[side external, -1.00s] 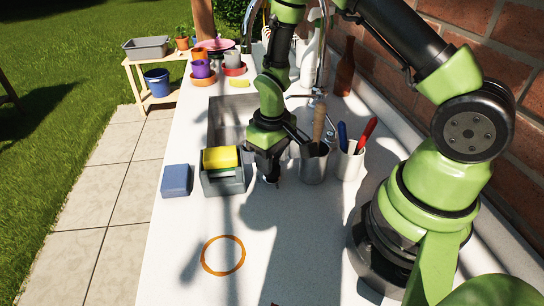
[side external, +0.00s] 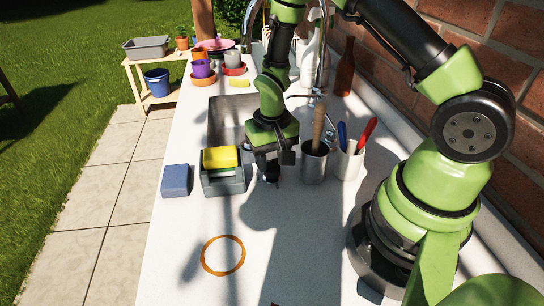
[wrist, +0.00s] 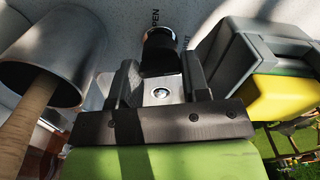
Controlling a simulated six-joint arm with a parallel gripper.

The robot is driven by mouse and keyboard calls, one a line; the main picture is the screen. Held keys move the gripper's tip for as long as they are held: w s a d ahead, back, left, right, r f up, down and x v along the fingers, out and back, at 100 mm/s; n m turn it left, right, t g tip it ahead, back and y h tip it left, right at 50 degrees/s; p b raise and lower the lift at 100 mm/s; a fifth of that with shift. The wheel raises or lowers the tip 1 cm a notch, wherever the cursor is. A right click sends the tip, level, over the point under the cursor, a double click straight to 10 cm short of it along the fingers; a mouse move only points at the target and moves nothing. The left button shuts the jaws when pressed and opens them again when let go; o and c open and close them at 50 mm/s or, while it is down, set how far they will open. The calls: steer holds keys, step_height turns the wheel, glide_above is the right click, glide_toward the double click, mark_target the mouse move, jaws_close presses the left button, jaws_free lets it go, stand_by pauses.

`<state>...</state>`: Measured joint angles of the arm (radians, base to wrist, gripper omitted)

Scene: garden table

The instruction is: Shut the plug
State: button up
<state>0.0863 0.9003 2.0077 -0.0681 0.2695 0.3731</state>
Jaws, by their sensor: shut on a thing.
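The plug control is a dark knob (wrist: 160,52) on the countertop. The printed word OPEN shows beside it in the wrist view, and a second word, partly covered, appears to read SHUT. My gripper (wrist: 160,82) points down and is shut on the knob, with one finger on each side. In the side view my gripper (side external: 268,172) is low over the counter, just right of the sponge caddy. The knob is mostly hidden there by the fingers. The sink (side external: 222,112) lies behind the caddy; its drain is not visible.
A grey caddy (side external: 222,187) with a yellow sponge (side external: 220,157) stands close on the left. A metal cup (side external: 313,168) with a wooden handle stands close on the right, beside a white cup (side external: 349,166). A blue block (side external: 176,181) lies farther left. The front counter is clear except for an orange ring (side external: 223,255).

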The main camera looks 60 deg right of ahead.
steer(key=shift+m, duration=1.2)
steer(key=o, duration=0.9)
step_height(320, 180, up, 10)
step_height(320, 180, up, 11)
steer(key=n+t, duration=0.1)
steer(key=t, duration=0.2)
glide_above(272, 161)
steer(key=s+a, duration=0.2)
steer(key=s, duration=0.2)
steer(key=s+a+r+n+t, duration=0.1)
steer(key=s+r, duration=0.1)
steer(key=s, duration=0.1)
steer(key=s+a+r+n+t+y, duration=0.1)
steer(key=s+r, duration=0.1)
steer(key=s, duration=0.1)
steer(key=s+a+r+n+t+y, duration=0.1)
steer(key=s+r+t, duration=0.1)
steer(key=s, duration=0.2)
steer(key=shift+s+r, duration=0.1)
steer(key=shift+r, duration=0.25)
